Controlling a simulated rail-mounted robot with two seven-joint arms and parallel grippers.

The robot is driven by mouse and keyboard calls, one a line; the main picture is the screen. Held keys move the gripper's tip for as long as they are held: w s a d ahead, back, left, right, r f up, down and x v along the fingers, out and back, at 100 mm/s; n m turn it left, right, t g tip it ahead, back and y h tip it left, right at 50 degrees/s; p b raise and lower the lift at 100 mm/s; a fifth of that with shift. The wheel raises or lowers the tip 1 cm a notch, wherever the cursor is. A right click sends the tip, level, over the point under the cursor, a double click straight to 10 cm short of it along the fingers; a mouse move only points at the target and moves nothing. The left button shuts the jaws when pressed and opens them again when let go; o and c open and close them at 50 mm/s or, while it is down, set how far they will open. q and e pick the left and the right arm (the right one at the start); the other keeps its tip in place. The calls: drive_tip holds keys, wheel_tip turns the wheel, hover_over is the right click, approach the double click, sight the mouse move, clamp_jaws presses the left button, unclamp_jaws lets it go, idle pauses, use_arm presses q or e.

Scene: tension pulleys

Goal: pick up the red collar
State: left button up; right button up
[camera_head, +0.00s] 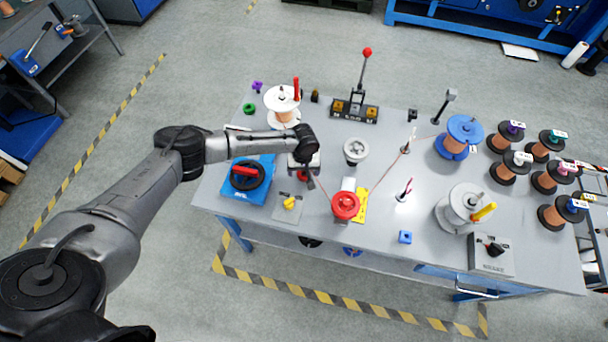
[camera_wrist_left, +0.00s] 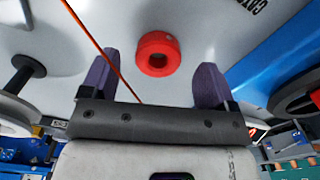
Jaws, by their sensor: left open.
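The red collar (camera_wrist_left: 158,54) is a short ring with a round hole, lying on the grey table top in the left wrist view. In the head view only a bit of red (camera_head: 303,175) shows below my left gripper (camera_head: 308,179). My left gripper also shows in the left wrist view (camera_wrist_left: 160,67); its two purple fingers are open and empty. The collar appears between and slightly beyond the fingertips, apart from both. I cannot tell the exact height gap. My right gripper is not in view.
An orange wire (camera_wrist_left: 92,42) passes close by one finger. A blue box with a black dial (camera_head: 248,174) stands left of the gripper, and a red pulley (camera_head: 345,205) to its right. A yellow collar (camera_head: 289,203) lies nearby. Several copper spools stand at the right.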

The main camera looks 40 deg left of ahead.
use_arm(q)
drive_tip(key=shift+f, duration=1.3)
drive_tip(key=c, duration=1)
